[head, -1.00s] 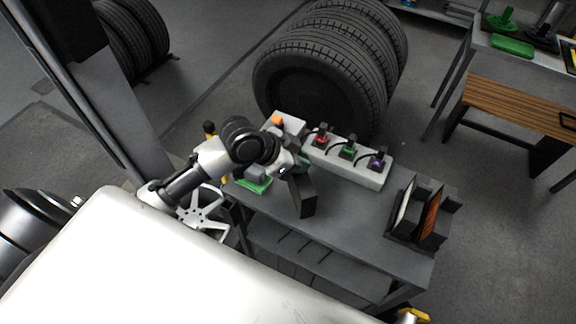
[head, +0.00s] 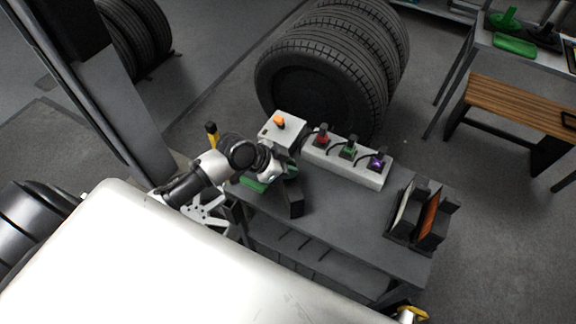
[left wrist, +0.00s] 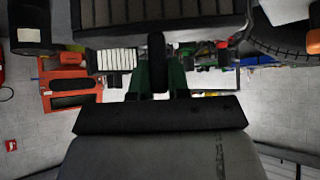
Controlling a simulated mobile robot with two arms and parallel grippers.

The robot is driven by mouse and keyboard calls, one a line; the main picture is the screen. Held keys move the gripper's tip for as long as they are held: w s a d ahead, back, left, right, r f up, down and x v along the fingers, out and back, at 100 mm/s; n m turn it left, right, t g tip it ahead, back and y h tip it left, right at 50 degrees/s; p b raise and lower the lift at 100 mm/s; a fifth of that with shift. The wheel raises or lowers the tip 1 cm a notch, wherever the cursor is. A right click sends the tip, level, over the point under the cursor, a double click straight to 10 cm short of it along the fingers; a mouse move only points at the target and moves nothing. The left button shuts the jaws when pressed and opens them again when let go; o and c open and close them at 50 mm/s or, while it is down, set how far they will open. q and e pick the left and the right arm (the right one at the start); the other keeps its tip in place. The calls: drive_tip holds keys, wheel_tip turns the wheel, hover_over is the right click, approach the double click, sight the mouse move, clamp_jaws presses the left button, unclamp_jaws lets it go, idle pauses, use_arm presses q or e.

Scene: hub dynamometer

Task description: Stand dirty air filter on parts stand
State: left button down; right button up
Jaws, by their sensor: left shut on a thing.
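My left gripper (head: 284,178) is over the left part of a grey metal stand (head: 345,222), which I take for the parts stand. In the left wrist view its green fingers (left wrist: 161,80) are shut on the dark tab of a dark, ribbed panel (left wrist: 160,14), which I take for the dirty air filter. In the head view the filter shows as a dark block (head: 291,198) below the gripper, roughly upright. I cannot tell whether its lower edge touches the stand top.
A green piece (head: 253,184) lies beside the gripper, partly hidden. A white box with an orange knob (head: 281,122) and a white strip with coloured plugs (head: 346,163) line the back edge. A dark rack (head: 425,238) with cream and orange panels stands right. The middle top is clear.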

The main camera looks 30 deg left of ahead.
use_arm(q)
drive_tip(key=c, duration=1.1)
unclamp_jaws()
drive_tip(key=shift+r, duration=0.25)
drive_tip(key=shift+s+a+r, duration=0.15)
drive_tip(key=shift+a, duration=0.1)
drive_tip(key=b+v, duration=0.2)
drive_tip(key=v, duration=0.9)
drive_tip(key=shift+r, duration=0.15)
